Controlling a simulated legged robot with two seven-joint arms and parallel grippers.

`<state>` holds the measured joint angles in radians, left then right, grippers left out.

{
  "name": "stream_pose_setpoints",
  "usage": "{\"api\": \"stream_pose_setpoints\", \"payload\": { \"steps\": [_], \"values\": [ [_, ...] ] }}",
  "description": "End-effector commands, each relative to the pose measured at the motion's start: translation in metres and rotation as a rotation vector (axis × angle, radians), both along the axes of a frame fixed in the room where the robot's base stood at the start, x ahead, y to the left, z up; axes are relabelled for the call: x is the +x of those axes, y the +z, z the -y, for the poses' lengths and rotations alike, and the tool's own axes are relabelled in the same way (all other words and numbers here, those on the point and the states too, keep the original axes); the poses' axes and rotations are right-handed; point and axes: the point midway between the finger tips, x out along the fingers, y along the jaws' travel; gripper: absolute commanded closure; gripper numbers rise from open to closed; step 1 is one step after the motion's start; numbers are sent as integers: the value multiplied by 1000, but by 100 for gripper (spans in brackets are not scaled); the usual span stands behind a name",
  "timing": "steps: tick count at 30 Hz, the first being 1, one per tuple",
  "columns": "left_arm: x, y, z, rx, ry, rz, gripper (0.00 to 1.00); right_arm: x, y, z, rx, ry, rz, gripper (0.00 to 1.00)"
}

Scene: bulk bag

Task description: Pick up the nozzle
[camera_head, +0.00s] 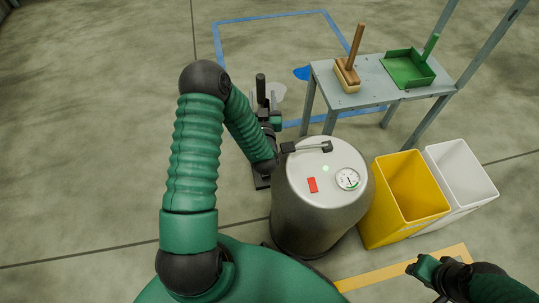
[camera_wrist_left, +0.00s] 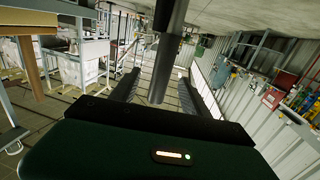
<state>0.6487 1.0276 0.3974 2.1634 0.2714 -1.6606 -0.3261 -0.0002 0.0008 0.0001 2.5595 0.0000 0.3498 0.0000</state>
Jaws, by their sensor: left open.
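A dark upright tube with a black top end, which looks like the nozzle (camera_head: 261,88), stands left of the grey tank (camera_head: 318,208). A dark foot-like part shows low beside the tank, but I cannot tell if it belongs to the tube. My left gripper (camera_head: 265,114) is at this tube. In the left wrist view the dark tube (camera_wrist_left: 170,50) shows between the two open fingers; whether they touch it I cannot tell. My right gripper (camera_head: 425,268) is low at the right, away from the tube; its fingers are too small to read.
The tank lid carries a gauge (camera_head: 347,179), a red label (camera_head: 313,185) and a grey bar with black ends. A yellow bin (camera_head: 385,225) and a white bin (camera_head: 477,168) stand right of it. A grey table (camera_head: 350,98) behind holds a brush (camera_head: 347,76) and green dustpan (camera_head: 407,70). Floor at left is clear.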

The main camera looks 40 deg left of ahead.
Motion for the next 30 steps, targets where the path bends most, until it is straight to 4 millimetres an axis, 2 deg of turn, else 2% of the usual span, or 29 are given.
{"api": "stream_pose_setpoints", "payload": {
  "steps": [1, 5, 14, 18, 24, 30],
  "values": [
    [-3, -6, -3, 5, 14, 9, 46, 0, -6, 0, 0, -1, 0, 64],
    [1, -7, -13, 11, 29, 20, 46, 0, -10, 0, 0, -1, 0, 64],
    [39, -15, -47, 10, 28, 21, 46, 0, -41, 0, 0, 0, 0, 64],
    [51, -11, -57, 9, 26, 17, 46, 0, -43, 0, 0, 0, 0, 64],
    [53, -9, -57, 8, 24, 16, 46, 0, -41, 0, 0, 0, 0, 64],
    [52, -10, -57, 8, 24, 16, 71, 0, -41, 0, 0, 0, 0, 64]
  ]
}}
